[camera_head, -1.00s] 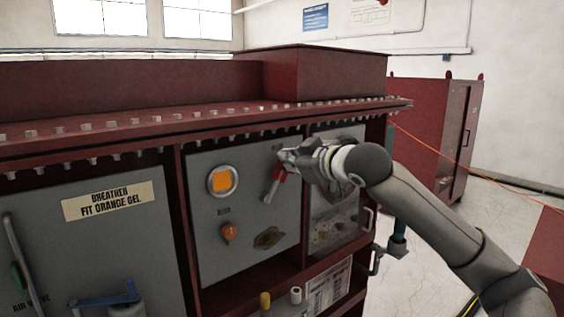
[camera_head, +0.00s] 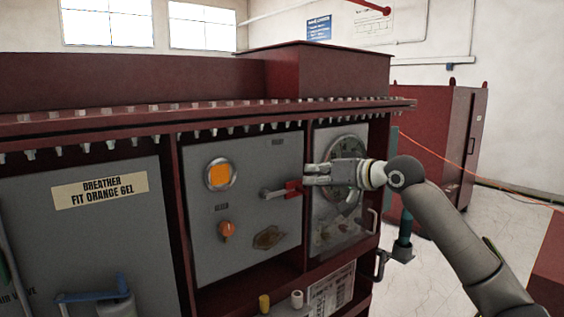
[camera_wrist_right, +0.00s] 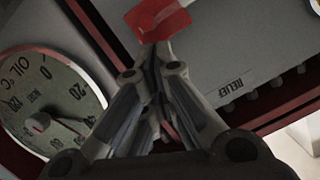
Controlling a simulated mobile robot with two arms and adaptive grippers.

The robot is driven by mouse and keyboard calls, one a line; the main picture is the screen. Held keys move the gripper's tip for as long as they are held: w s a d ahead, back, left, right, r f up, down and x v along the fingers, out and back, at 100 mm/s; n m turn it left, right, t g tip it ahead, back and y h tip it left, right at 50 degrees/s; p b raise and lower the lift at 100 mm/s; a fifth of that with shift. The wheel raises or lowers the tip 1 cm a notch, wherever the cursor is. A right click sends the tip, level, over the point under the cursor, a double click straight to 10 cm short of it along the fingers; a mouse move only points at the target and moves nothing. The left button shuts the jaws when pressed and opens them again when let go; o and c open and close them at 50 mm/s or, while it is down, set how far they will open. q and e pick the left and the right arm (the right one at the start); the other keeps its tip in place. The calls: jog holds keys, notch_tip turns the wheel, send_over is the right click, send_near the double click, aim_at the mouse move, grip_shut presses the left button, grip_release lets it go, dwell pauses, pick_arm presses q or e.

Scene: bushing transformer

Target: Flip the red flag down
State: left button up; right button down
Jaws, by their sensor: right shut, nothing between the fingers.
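The red flag (camera_head: 293,188) sits at the right end of a short grey lever (camera_head: 272,193) on the grey panel. The lever lies nearly horizontal, with the flag on its right side. My right gripper (camera_head: 306,179) is shut and empty, its fingertips just to the right of the flag. In the right wrist view the red flag (camera_wrist_right: 158,18) shows at the top, just beyond the closed fingertips (camera_wrist_right: 153,48), which overlap its lower edge; whether they touch it I cannot tell. My left gripper is not in view.
The panel also has an orange window (camera_head: 219,175), an orange knob (camera_head: 227,231) and a brown plate (camera_head: 268,237). A round oil gauge (camera_wrist_right: 50,100) is close beside the fingers. The red frame (camera_head: 175,205) borders the panels, with a bolted ledge above.

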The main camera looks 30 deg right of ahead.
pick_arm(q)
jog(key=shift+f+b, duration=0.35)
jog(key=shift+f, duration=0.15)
pick_arm(e)
jog(key=shift+d+f+m, duration=0.2)
jog(key=shift+f+m, duration=0.4)
jog(key=shift+f, duration=0.05)
jog(key=shift+y, duration=0.3)
